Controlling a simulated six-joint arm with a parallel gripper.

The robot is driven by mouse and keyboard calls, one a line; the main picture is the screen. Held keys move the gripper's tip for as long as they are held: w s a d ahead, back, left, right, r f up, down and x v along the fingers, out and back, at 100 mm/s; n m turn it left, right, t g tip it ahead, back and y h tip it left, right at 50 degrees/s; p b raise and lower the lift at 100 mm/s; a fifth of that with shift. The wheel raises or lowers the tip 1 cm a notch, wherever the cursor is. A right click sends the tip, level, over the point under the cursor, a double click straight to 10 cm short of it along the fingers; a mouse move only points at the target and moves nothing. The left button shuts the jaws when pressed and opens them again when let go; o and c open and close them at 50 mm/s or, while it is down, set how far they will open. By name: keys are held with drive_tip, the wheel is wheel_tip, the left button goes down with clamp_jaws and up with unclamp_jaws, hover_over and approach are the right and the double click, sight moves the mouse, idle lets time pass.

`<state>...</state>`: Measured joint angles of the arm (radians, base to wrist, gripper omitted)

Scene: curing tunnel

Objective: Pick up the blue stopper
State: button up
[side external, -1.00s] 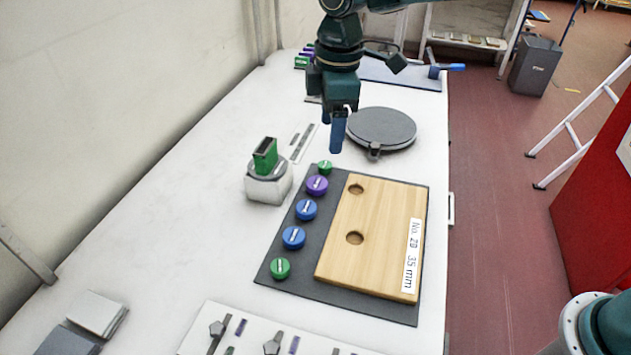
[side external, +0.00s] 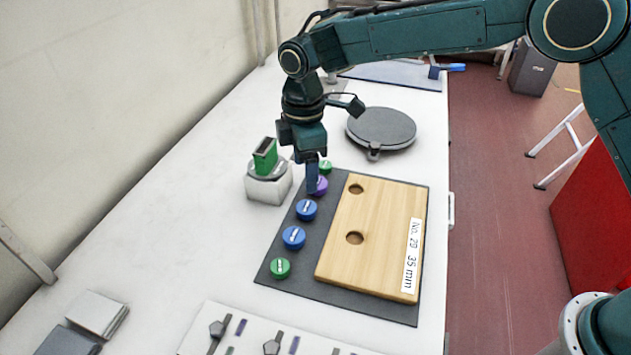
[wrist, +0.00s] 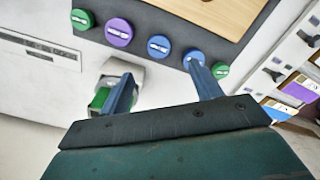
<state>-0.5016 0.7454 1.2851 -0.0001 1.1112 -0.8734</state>
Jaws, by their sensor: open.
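Two blue stoppers, each with a pale slot mark, stand in the row on the dark mat. In the side view the farther one (side external: 306,209) is just below my fingertips, and the nearer one (side external: 293,237) is toward the viewer. The wrist view also shows both, the farther one (wrist: 159,46) and the nearer one (wrist: 193,56), beyond my fingers. My gripper (side external: 312,188) is open and empty, pointing down over the purple stopper (side external: 317,184) and partly hiding it. In the wrist view my gripper (wrist: 160,74) has its fingers spread, the right fingertip overlapping the nearer blue stopper.
Green stoppers (side external: 280,268) (side external: 325,167) end the row. A wooden board (side external: 385,225) with two holes lies on the dark mat (side external: 345,307) to the right. A white block with a green piece (side external: 266,156) stands close left of my gripper. A round grey lid (side external: 381,128) lies behind.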

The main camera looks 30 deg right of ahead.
hover_over(306, 207)
drive_tip(key=shift+s+f, duration=0.1)
drive_tip(key=shift+f, duration=2.3)
drive_tip(key=shift+f, duration=2.6)
drive_tip(key=c, duration=1)
